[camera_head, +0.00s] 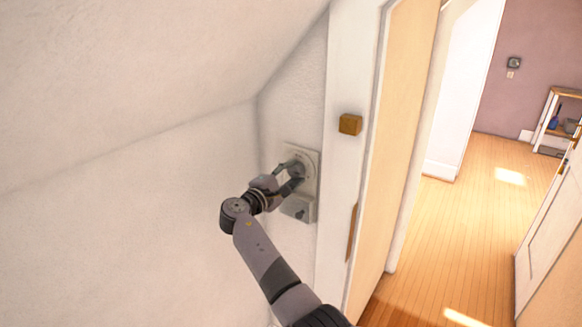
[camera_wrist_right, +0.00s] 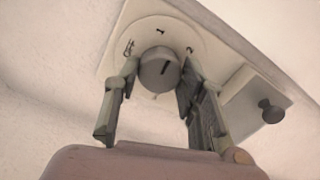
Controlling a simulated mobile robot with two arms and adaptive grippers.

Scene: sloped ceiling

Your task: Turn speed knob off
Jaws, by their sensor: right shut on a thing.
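The speed knob is a round grey dial on a pale wall plate (camera_head: 314,162). In the right wrist view the knob (camera_wrist_right: 160,70) shows a dark pointer line near its middle, and the plate around it (camera_wrist_right: 210,40) carries printed marks. My right gripper (camera_head: 296,172) reaches the plate from the lower left. In the right wrist view its two fingers (camera_wrist_right: 158,85) stand on either side of the knob, shut on it. The fingers hide the knob's side edges. My left gripper is in neither view.
A lower box (camera_head: 298,208) with a small dark knob (camera_wrist_right: 271,111) sits just below the dial plate. A door frame with a wooden block (camera_head: 350,124) stands close to the right. A sloped ceiling hangs above left. Open wooden floor (camera_head: 460,230) lies beyond the doorway.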

